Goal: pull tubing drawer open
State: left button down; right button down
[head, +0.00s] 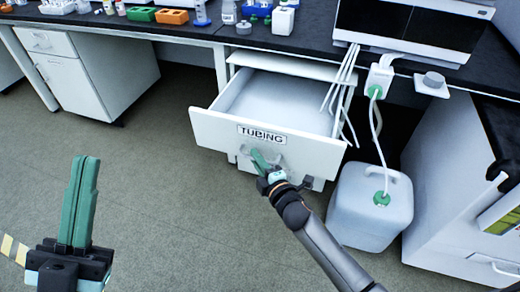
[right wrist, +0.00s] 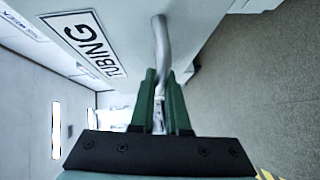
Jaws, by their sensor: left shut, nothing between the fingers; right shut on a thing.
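The tubing drawer (head: 205,128), white with a "TUBING" label, stands pulled out under the bench, and its pale, empty-looking inside shows. My right gripper (head: 259,160) is at the drawer front just below the label. In the right wrist view, its green fingers (right wrist: 162,95) are shut on the grey bar handle (right wrist: 161,45), beside the label (right wrist: 90,40). My left gripper (head: 82,165) is shut and empty, upright over the floor at the lower left, well apart from the drawer.
A white jug (head: 370,208) with a green cap and tubes stands on the floor right of the drawer. A white cabinet (head: 445,225) is at the right. The bench (head: 200,28) above holds racks, bottles and an instrument (head: 410,25). The floor (head: 150,190) at left is clear.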

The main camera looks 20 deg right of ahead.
pick_arm(q)
jog(key=shift+s+r, duration=0.1)
jog(key=shift+r, duration=0.1)
pick_arm(e)
jog(key=shift+s+a, duration=0.65)
jog(key=shift+s, duration=0.35)
jog(key=shift+s+a, duration=0.6)
jog(key=shift+s, duration=0.35)
jog(key=c, duration=0.9)
grip_release()
pick_arm(q)
jog(key=shift+s, duration=0.1)
pick_arm(e)
jog(key=shift+s, duration=0.1)
